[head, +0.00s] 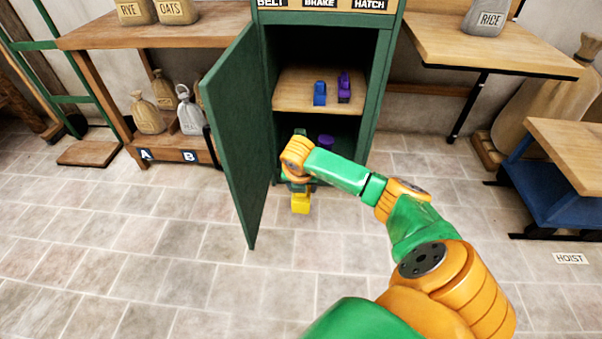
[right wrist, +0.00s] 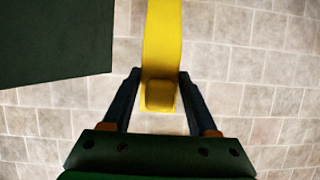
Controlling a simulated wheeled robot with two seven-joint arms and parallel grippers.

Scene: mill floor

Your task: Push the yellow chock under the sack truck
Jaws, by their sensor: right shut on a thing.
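The yellow chock (head: 300,204) hangs from my right gripper (head: 300,190) in front of the open green cabinet, above the tiled floor. In the right wrist view the yellow chock (right wrist: 161,50) shows as a long yellow piece between the two dark fingers of my right gripper (right wrist: 160,85), which is shut on it. The sack truck (head: 62,98), a green frame with a dark wheel and a wooden toe plate, stands at the far left, well apart from the chock. My left gripper is not in view.
The cabinet's green door (head: 238,140) stands open just left of my right gripper. Inside the cabinet (head: 383,75) are a blue and a purple piece on a shelf and a purple piece below. A low shelf (head: 175,157) with sacks stands left. The front floor is clear.

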